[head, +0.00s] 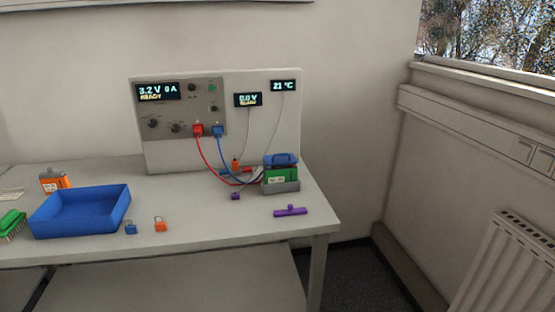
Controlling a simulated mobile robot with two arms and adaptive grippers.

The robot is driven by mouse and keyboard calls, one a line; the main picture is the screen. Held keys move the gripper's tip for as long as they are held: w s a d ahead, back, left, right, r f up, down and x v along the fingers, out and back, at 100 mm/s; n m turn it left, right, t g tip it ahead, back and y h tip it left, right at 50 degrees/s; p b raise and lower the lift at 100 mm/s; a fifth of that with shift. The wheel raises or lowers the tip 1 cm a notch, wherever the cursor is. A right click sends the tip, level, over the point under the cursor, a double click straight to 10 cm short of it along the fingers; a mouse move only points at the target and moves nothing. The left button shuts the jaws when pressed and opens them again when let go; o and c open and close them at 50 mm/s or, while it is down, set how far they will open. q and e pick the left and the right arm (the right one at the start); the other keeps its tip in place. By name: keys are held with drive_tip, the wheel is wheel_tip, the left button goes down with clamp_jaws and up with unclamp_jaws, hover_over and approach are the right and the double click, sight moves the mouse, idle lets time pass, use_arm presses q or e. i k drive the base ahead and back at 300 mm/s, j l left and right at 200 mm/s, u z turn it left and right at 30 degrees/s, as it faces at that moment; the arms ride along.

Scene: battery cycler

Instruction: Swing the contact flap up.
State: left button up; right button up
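A grey holder (282,187) stands near the right end of the table with a green block (281,174) in it. A blue piece (281,159) lies over the top of the green block; it looks like the contact flap, in a lowered position. Whether it touches the block is too small to tell. Red and blue cables run to the holder's left side. Neither of my grippers is in view.
The cycler panel (222,120) stands behind, with lit displays. A purple T-shaped piece (291,211) lies before the holder. A blue tray (80,212), small blue (131,228) and orange (160,225) pieces are left. The table's right edge is close to the holder.

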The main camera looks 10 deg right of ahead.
sight(287, 158)
drive_tip(key=i+l, duration=0.35)
drive_tip(key=i, duration=0.15)
drive_tip(key=i+l, duration=0.3)
drive_tip(key=i, duration=0.2)
